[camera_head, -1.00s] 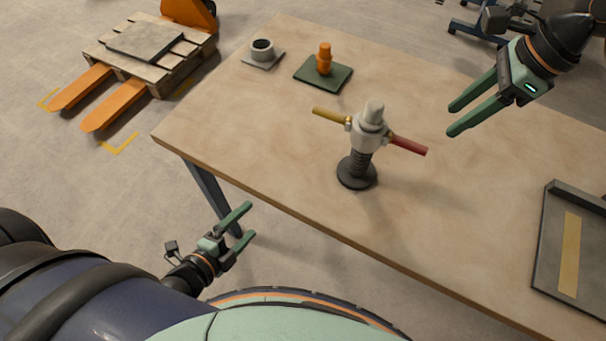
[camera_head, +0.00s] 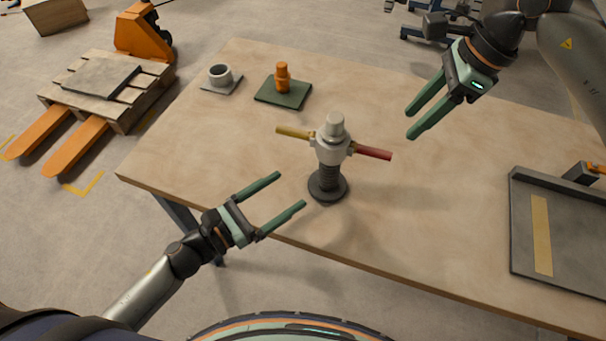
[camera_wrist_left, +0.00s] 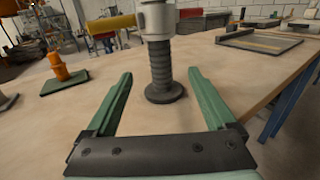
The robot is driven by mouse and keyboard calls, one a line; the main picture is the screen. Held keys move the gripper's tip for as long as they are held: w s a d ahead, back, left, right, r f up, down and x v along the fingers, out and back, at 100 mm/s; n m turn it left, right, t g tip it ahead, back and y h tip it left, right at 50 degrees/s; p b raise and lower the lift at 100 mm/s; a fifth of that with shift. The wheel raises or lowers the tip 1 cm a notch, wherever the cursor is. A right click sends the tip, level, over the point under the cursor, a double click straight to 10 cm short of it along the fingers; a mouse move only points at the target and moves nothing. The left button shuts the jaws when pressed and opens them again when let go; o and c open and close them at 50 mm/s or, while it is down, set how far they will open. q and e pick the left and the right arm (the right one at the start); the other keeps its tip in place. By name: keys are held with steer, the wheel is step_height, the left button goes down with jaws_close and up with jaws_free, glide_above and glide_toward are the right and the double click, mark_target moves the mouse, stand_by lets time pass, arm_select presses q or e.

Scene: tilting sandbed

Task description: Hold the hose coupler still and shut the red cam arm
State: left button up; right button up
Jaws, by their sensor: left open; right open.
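The hose coupler (camera_head: 331,146) stands upright on a ribbed black hose with a round dark base, near the table's front edge. Its red cam arm (camera_head: 373,153) sticks out to the right and its yellow cam arm (camera_head: 293,132) to the left. My left gripper (camera_head: 291,190) is open and empty, in front and to the left of the base. In the left wrist view the ribbed hose (camera_wrist_left: 162,68) shows beyond and between the open fingers, and the coupler's top is cut off. My right gripper (camera_head: 417,123) is open and empty, up and to the right of the red arm.
An orange fitting (camera_head: 282,77) stands on a green plate, beside a grey cup (camera_head: 220,75) on a small plate at the back left. A grey tray (camera_head: 521,240) with a yellow strip lies at the right. The table (camera_head: 430,200) is clear around the coupler.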

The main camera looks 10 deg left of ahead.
mark_target(322, 167)
arm_select(q)
steer(key=x, duration=1.1)
steer(key=shift+d, duration=0.1)
jaws_close()
stand_by(0.4)
